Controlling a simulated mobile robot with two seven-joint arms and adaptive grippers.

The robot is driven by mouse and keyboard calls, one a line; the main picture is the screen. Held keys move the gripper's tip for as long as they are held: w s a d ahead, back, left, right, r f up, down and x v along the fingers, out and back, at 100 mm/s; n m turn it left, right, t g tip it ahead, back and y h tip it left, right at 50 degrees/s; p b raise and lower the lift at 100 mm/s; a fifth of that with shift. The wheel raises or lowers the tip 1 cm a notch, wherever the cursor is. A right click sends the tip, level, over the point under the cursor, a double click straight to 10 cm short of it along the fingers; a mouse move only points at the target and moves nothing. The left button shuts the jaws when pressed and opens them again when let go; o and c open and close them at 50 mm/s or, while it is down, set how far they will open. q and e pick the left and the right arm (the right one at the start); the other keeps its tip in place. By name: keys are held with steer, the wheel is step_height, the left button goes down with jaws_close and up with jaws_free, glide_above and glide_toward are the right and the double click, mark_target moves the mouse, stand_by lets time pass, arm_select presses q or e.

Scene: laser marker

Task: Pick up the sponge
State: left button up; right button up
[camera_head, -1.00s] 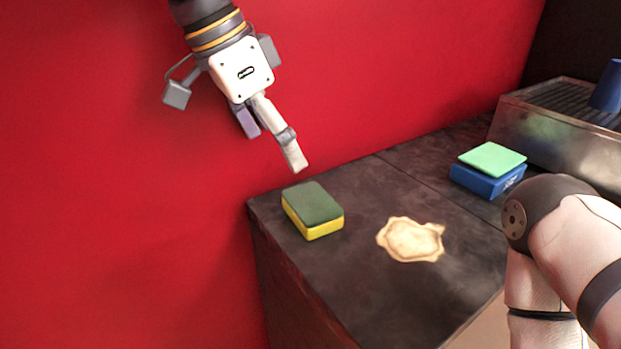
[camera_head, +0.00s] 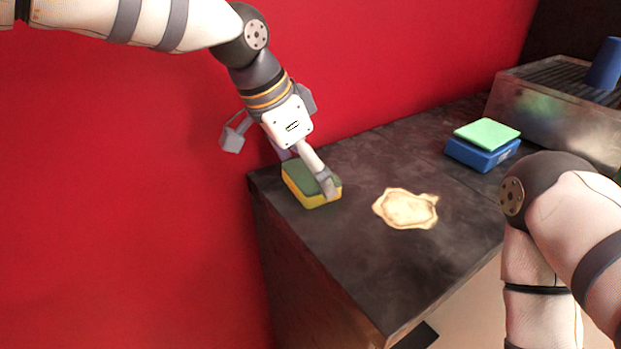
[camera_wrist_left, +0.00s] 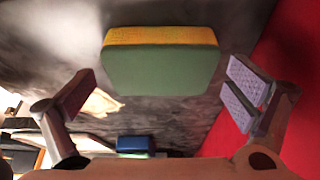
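The sponge (camera_head: 301,180), green on top and yellow below, lies flat near the left end of the dark counter. My left gripper (camera_head: 306,178) reaches down over it from the back left, with one finger in front of the sponge's right part in the head view. In the left wrist view the sponge (camera_wrist_left: 160,68) sits ahead, between the lines of the two widely parted fingers (camera_wrist_left: 160,98). That gripper is open, and clear gaps show on both sides of the sponge. My right arm shows at the right, but its gripper is out of view.
A pale tan spill (camera_head: 407,209) lies on the counter (camera_head: 345,265) right of the sponge. A blue box with a light green pad (camera_head: 486,135) sits farther right, before a metal drip tray (camera_head: 560,112) holding a blue cup (camera_head: 606,62). A red wall (camera_head: 130,190) stands behind.

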arm_select(q)
steer(key=c, duration=0.5)
steer(key=shift+o, duration=0.2)
